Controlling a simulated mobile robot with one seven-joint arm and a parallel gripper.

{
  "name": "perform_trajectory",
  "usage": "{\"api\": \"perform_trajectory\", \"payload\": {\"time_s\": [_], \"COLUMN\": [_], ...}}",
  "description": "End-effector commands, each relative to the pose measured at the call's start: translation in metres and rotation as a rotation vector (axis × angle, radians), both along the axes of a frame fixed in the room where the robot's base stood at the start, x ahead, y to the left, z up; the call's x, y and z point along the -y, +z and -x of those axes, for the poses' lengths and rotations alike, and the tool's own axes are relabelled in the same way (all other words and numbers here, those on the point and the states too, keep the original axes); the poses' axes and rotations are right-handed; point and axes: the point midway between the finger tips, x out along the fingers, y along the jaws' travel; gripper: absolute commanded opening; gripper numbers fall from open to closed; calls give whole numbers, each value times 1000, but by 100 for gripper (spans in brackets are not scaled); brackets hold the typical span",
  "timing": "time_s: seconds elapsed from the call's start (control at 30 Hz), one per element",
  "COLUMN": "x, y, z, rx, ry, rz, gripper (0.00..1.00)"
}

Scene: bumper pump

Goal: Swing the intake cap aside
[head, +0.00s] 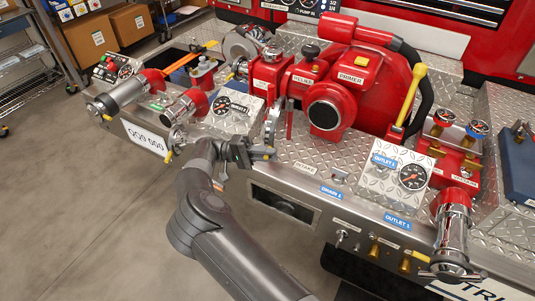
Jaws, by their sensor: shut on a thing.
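The red pump's intake (325,116) faces me with its dark round mouth uncovered inside a metal ring. The silver intake cap (272,124) stands nearly edge-on to the left of the mouth, apart from it. My gripper (266,152) is at the lower edge of the cap and is shut on it. The exact contact between the fingers and the cap is too small to make out.
Chrome-ended outlets (120,95) and a gauge panel (237,109) stand left of my gripper. A yellow-handled lever (412,92) and another gauge panel (402,174) are to the right. The diamond-plate deck (325,155) before the intake is mostly clear.

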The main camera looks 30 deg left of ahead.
Motion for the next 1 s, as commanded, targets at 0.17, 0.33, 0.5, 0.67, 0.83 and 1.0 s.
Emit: {"api": "perform_trajectory", "payload": {"time_s": [0.17, 0.33, 0.5, 0.67, 0.83, 1.0], "x": [1, 1, 1, 1, 10, 32], "y": [0, 0, 2, 19, 49, 64], "z": [-2, -1, -1, -1, -4, -9], "rx": [0, 0, 0, 1, 3, 6], "ry": [0, 0, 0, -1, -6, -7], "rz": [0, 0, 0, -2, -2, -1], "gripper": [27, 33, 33, 33, 63, 82]}}
